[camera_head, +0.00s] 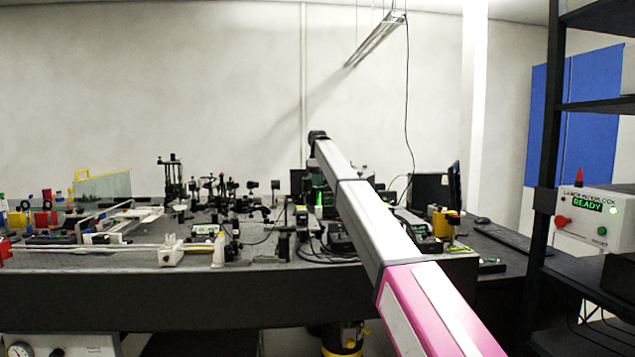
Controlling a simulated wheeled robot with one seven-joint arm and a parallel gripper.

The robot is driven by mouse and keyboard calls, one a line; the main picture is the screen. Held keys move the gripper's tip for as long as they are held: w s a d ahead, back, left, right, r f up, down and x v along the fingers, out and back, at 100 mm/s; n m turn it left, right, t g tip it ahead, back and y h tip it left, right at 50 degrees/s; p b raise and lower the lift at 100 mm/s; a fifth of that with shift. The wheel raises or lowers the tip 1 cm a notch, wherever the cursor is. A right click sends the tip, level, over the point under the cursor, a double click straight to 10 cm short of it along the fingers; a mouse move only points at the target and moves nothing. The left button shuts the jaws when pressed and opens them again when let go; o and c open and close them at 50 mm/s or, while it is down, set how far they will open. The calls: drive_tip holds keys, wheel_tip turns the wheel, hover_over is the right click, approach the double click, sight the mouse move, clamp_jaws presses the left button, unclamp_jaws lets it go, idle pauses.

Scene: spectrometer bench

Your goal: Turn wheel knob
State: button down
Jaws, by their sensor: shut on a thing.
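My arm reaches from the lower right up and away over the bench (150,293). It ends in a dark joint near the picture's middle. My gripper's fingers do not show; they are hidden beyond or below that joint. I cannot make out which part is the wheel knob, or what touches the gripper. Dark instruments with green parts (318,198) stand on the bench just below the arm's end, partly covered by the arm.
Optical mounts (172,178) and rails crowd the bench's left and middle. A monitor (454,187) and keyboard (515,240) are at right. A black shelf rack (541,160) holds an interlock box (600,218) reading READY. A white gauge box (75,346) sits below the bench.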

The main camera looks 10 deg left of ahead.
drive_tip(key=m, duration=0.5)
drive_tip(key=shift+m, duration=0.3)
idle(0.4)
drive_tip(key=c, duration=1)
unclamp_jaws()
drive_tip(key=shift+c, duration=0.2)
